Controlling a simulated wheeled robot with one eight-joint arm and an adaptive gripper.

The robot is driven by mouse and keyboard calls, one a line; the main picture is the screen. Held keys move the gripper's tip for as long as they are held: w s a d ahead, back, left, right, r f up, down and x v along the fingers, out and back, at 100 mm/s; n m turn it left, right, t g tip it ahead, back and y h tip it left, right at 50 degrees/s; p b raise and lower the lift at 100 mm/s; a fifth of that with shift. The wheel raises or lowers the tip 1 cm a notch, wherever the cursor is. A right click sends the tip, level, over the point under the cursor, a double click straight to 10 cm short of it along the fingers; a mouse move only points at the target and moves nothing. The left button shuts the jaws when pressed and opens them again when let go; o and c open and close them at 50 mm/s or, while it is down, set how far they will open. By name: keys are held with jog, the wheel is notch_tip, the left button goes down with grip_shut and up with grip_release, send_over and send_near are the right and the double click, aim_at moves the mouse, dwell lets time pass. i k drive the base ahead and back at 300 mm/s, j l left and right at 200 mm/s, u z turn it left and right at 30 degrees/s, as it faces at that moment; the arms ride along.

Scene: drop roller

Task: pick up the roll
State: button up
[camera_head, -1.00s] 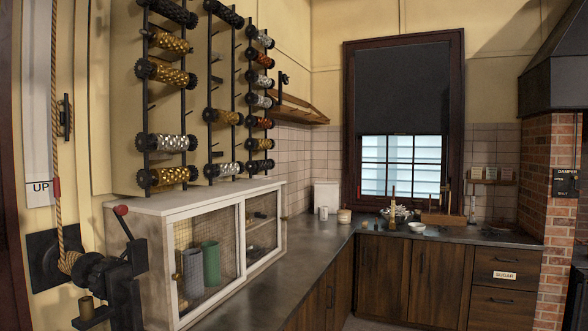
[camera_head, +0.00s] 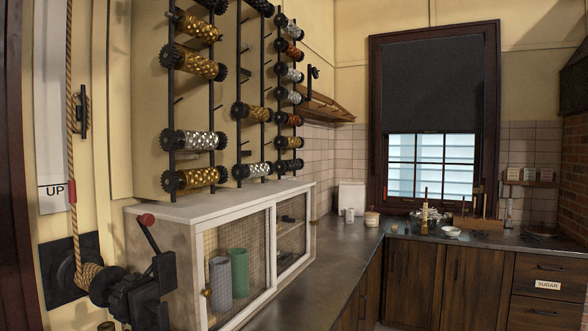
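Several patterned rolls with black toothed ends hang on wall racks at the upper left; which one is the task's roll I cannot tell. The lowest roll of the left rack is gold (camera_head: 197,179), with a silver roll (camera_head: 195,140) above it. Higher up are more gold rolls (camera_head: 192,65). The middle rack holds a gold roll (camera_head: 251,112) and a silver roll (camera_head: 253,170). The right rack holds silver, copper (camera_head: 290,97) and dark rolls. My gripper is not in view, and no roll is seen held.
A white mesh-fronted cabinet (camera_head: 217,210) stands below the racks, with a green cylinder (camera_head: 238,272) and a grey one inside. A black crank mechanism with a red-knobbed lever (camera_head: 146,220) and a rope (camera_head: 74,190) are at left. A dark counter (camera_head: 340,255) runs along the walls.

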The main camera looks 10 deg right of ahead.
aim_at(293, 164)
jog(key=i+l+u, duration=0.1)
jog(key=i+l, duration=0.25)
jog(key=i, duration=0.2)
jog(key=i+l+u, duration=0.15)
jog(key=i+l, duration=0.3)
